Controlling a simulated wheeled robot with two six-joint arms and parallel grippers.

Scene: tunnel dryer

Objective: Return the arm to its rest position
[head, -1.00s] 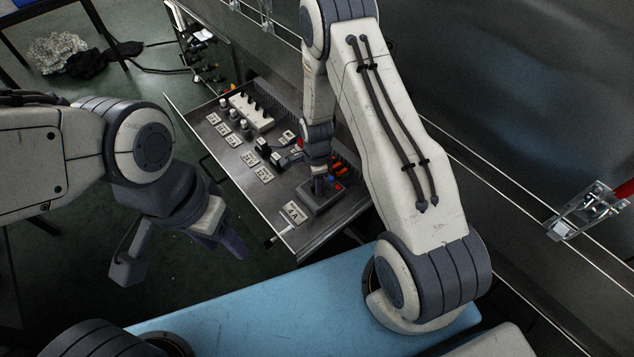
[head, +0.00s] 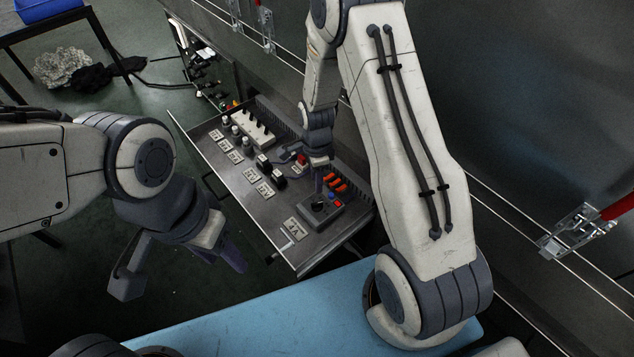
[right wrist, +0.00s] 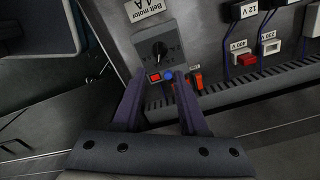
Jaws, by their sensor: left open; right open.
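My right gripper (head: 318,180) hangs over the metal control drawer (head: 297,264), close to the grey belt motor box (head: 331,215). In the right wrist view its two purple fingers (right wrist: 160,105) are apart with nothing between them. The box's black rotary knob (right wrist: 160,50) and its red and blue buttons show beyond the fingertips. My left gripper (head: 231,255) is open and empty in the air, left of the drawer's front corner and above the dark floor.
The drawer carries several labelled parts and a white block (head: 252,130). A light blue surface (head: 260,305) lies in front. A dark metal wall with a red-handled latch (head: 580,235) stands at the right. A table with a blue bin (head: 45,8) is at the far left.

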